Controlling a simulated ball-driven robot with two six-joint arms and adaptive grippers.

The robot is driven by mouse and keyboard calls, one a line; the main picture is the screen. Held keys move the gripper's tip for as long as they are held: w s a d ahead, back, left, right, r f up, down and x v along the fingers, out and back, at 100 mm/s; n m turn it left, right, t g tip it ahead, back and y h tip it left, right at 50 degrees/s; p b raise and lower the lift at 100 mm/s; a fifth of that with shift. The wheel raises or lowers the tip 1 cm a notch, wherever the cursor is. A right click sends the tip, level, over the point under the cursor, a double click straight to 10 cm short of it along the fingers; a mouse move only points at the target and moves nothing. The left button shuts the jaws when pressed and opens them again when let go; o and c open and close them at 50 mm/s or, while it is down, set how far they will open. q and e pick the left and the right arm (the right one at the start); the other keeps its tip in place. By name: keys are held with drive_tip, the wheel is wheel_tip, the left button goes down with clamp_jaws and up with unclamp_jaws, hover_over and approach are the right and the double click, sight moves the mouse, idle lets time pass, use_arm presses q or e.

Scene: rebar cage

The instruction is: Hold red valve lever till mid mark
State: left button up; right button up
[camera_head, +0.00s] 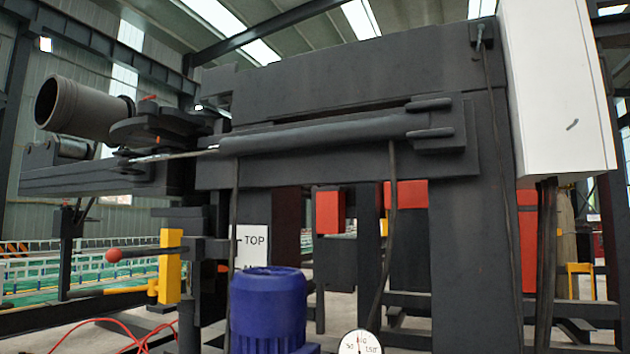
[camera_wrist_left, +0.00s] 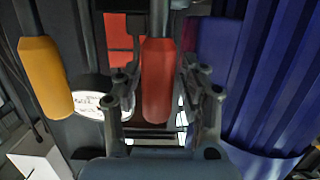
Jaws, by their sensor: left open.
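The red valve lever (camera_wrist_left: 158,80) shows in the left wrist view as a red grip on a dark rod, hanging down in the middle of the picture. My left gripper (camera_wrist_left: 160,78) is open, with one finger on each side of the red grip. I cannot tell whether either finger touches it. The mid mark cannot be made out. Neither gripper shows in the head view, and I cannot pick out this lever there.
An orange lever (camera_wrist_left: 45,75) hangs left of the red one, near a white dial (camera_wrist_left: 88,105). A blue ribbed motor (camera_wrist_left: 275,85) stands close on the right. The head view shows the blue motor (camera_head: 268,310), a gauge (camera_head: 360,343) and a TOP sign (camera_head: 254,246).

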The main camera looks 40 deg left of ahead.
use_arm(q)
drive_tip(key=p+v, duration=0.1)
drive_tip(key=v, duration=0.8)
